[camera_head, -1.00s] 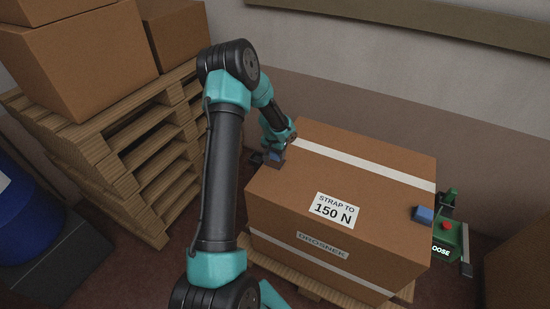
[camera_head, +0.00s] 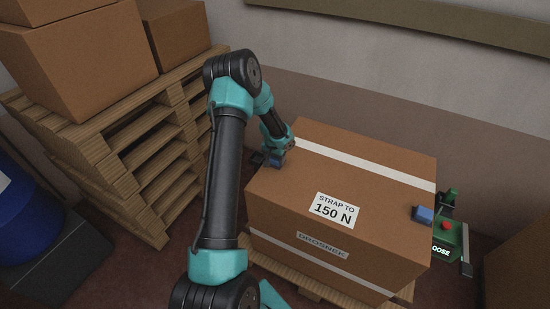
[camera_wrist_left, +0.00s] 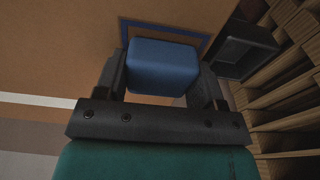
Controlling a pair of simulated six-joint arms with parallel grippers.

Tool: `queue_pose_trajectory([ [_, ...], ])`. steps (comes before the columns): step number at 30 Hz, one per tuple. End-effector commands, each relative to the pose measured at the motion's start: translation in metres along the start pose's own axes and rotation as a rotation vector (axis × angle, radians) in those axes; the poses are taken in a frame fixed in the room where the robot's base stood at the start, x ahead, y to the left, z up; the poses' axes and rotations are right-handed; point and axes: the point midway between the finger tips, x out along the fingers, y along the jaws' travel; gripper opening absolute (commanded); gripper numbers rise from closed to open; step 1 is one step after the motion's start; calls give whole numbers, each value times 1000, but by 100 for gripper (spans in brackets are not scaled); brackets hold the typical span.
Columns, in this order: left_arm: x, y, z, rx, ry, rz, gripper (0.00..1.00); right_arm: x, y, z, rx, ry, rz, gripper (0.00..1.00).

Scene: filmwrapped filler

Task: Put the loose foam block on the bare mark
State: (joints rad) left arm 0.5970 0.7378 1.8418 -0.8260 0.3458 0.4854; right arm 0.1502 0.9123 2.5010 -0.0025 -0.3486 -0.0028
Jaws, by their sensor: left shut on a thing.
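A large brown carton (camera_head: 385,225) carries white bands and a "STRAP TO 150 N" label. My left gripper (camera_head: 274,161) is at the carton top's left edge, shut on a blue foam block. In the left wrist view the block (camera_wrist_left: 162,66) sits between the two fingers. A blue rectangular outline, the mark (camera_wrist_left: 205,40), shows on the carton beyond and around the block's far part. I cannot tell whether the block touches the carton. A second blue block (camera_head: 423,214) sits at the carton top's right edge. My right gripper is not in view.
A dark open holder (camera_wrist_left: 247,52) is beside the carton's edge. A green device (camera_head: 455,240) with a red button stands right of the carton. Stacked pallets (camera_head: 150,150) with boxes stand on the left. A blue drum (camera_head: 30,220) is at far left.

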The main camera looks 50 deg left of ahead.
Motion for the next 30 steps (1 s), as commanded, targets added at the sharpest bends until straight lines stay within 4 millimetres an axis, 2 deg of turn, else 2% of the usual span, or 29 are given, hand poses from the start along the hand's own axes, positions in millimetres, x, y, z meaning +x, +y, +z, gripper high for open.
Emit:
queue_pose_trajectory([
  [1, 1, 0, 0, 0, 0, 0, 64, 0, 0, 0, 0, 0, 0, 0],
  [9, 1, 0, 0, 0, 0, 0, 88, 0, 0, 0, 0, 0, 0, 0],
  [20, -4, 0, 0, 1, 0, -1, 88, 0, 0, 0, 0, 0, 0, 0],
  [26, -28, 0, -1, 0, 3, -1, 88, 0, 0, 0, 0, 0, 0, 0],
  [30, -54, 0, -2, 0, 4, -2, 88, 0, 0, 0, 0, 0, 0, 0],
])
